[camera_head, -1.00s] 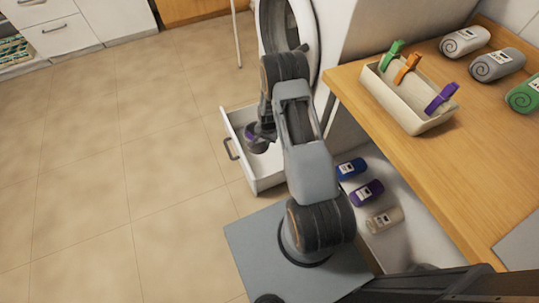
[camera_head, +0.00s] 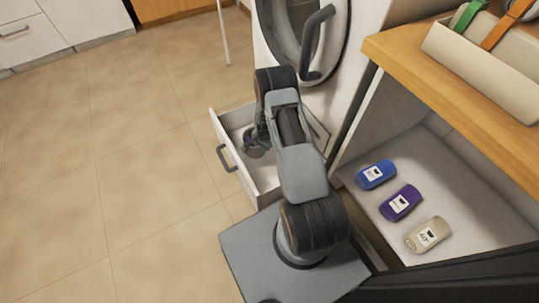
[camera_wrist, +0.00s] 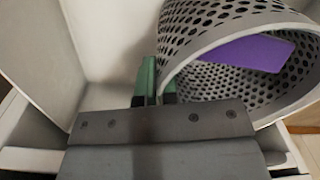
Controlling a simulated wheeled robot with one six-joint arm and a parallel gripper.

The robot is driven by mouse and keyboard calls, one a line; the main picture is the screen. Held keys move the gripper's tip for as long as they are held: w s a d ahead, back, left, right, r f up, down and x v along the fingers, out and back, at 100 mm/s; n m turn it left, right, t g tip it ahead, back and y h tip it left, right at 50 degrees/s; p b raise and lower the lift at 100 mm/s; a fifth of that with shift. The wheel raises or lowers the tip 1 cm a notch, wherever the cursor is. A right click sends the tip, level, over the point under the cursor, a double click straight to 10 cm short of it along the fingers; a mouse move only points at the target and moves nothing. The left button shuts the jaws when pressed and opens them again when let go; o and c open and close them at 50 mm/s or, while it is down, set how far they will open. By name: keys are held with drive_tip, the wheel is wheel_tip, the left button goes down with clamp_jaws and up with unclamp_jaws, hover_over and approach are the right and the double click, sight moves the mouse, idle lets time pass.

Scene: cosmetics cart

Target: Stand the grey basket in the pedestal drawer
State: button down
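The grey basket (camera_head: 252,148) is over or inside the open white pedestal drawer (camera_head: 238,185), below the round-doored machine. In the wrist view the basket (camera_wrist: 205,32) is a perforated grey cylinder with its open mouth towards the camera and a purple piece (camera_wrist: 243,53) inside. My gripper (camera_wrist: 157,84) has green-tipped fingers on either side of the basket's wall at the rim, shut on it. White drawer walls show around it. The basket's base is hidden, so I cannot tell whether it touches the drawer floor. In the head view my arm hides part of the basket and the drawer's right side.
The machine's round door (camera_head: 300,35) is above the drawer. A wooden counter (camera_head: 455,85) with a cream box (camera_head: 485,70) is at right. Below it, blue (camera_head: 376,174), purple (camera_head: 400,202) and beige (camera_head: 428,235) rolls lie on a pale shelf. Floor left of the drawer is clear.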

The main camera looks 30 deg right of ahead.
sight(263, 155)
drive_tip(key=shift+w+f, duration=0.15)
drive_tip(key=shift+f, duration=0.5)
wheel_tip(263, 155, down, 6)
drive_tip(key=b, duration=0.3)
drive_tip(key=shift+w+a+f+b, duration=0.15)
drive_tip(key=shift+f+b, duration=0.05)
drive_tip(key=shift+b, duration=0.1)
drive_tip(key=shift+f+b, duration=0.85)
drive_tip(key=shift+f, duration=1.05)
drive_tip(key=shift+f, duration=0.1)
drive_tip(key=shift+f, duration=0.15)
drive_tip(key=c, duration=1.4)
unclamp_jaws()
